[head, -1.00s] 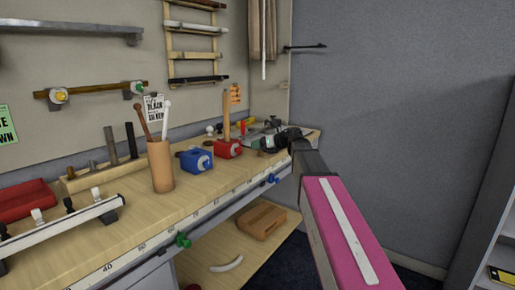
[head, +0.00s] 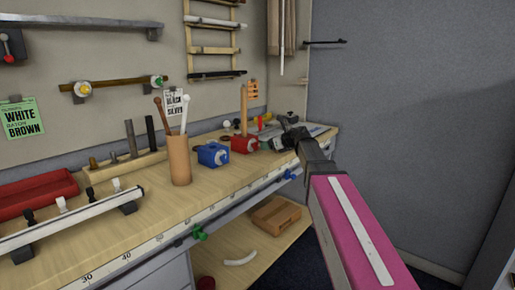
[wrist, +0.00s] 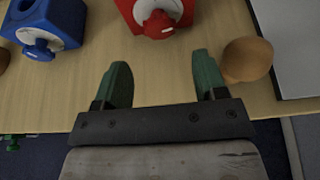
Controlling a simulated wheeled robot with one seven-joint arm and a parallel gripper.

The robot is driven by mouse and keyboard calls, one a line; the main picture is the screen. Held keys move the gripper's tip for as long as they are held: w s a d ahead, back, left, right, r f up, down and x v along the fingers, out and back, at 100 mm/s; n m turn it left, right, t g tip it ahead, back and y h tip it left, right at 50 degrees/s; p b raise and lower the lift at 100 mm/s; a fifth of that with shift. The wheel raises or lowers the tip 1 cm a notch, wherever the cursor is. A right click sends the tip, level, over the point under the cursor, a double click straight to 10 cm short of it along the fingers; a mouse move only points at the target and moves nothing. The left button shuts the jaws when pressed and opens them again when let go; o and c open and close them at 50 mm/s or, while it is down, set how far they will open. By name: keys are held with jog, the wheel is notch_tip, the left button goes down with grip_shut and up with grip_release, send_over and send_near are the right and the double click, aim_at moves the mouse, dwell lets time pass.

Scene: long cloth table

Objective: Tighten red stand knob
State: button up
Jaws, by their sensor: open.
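The red stand (head: 243,145) sits on the wooden bench, right of the blue stand (head: 213,154), with a wooden post rising from it. In the wrist view the red stand (wrist: 178,10) is at the top, with its red knob (wrist: 158,24) facing my gripper. My gripper (wrist: 163,80) is open, its two green fingers apart and empty. The knob lies beyond the fingertips, roughly centred between them and apart from both. In the head view my gripper is small and dark at the arm's end, right of the red stand, its fingers hard to make out.
The blue stand with its blue knob (wrist: 39,50) is at upper left in the wrist view. A round brown wooden piece (wrist: 247,58) is close beside the right finger. A wooden cup (head: 179,160) with sticks stands left of the blue stand. The bench's front edge passes beneath my gripper.

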aim_at(257, 146)
jog(key=x, duration=0.8)
jog(key=shift+f, duration=0.1)
